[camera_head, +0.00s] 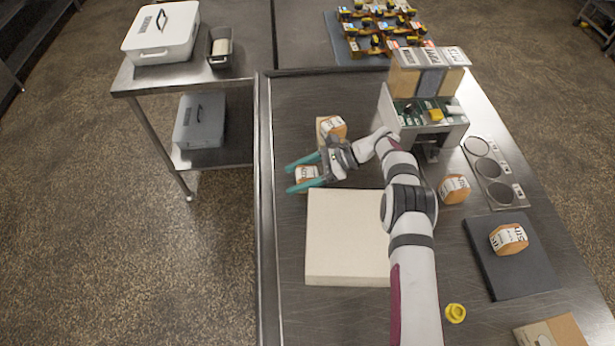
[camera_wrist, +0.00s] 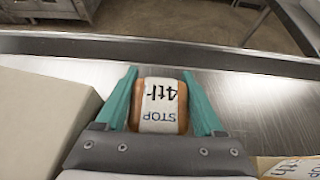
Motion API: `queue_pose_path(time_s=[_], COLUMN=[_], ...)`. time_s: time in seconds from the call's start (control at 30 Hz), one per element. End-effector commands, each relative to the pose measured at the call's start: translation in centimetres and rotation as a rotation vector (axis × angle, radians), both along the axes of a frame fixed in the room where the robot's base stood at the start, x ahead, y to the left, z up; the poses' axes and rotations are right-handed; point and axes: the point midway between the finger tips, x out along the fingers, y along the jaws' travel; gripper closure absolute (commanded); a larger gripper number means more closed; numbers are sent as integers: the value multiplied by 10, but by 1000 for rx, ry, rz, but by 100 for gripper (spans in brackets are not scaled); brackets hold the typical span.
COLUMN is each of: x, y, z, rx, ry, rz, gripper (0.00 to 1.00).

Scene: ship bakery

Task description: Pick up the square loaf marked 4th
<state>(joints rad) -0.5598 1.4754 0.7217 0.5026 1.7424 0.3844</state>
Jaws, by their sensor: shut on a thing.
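The square loaf marked 4th (camera_wrist: 159,104) is an orange-brown loaf with a white band reading "STOP 4th" in the wrist view. It also shows in the head view (camera_head: 306,175), at the left side of the steel table. My gripper (camera_wrist: 160,92) has its teal fingers on both sides of this loaf, shut on it. In the head view my gripper (camera_head: 303,174) reaches left over the table. I cannot tell whether the loaf touches the tabletop. Another banded loaf (camera_head: 332,129) lies just behind my gripper, on a tan block.
A cream board (camera_head: 345,240) lies just in front of my gripper. A loaf (camera_head: 454,188) stands right of my arm, and another (camera_head: 508,239) lies on a dark slab (camera_head: 530,266). The table's raised left edge (camera_head: 264,200) is close.

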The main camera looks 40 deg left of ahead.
Motion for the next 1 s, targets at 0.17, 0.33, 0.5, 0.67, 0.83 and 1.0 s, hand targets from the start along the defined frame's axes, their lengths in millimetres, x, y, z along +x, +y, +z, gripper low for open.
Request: queue_pose_path(time_s=[0.17, 0.33, 0.5, 0.67, 0.83, 1.0], x=[0, 0, 1, 5, 19, 33], y=[0, 0, 0, -7, -43, -77], z=[0, 1, 17, 47, 69, 91], rx=[0, 1, 2, 1, 1, 1], ry=[0, -1, -2, -1, -1, -1], rz=[0, 0, 0, -4, -4, -3], gripper=[87, 87, 87, 87, 87, 87])
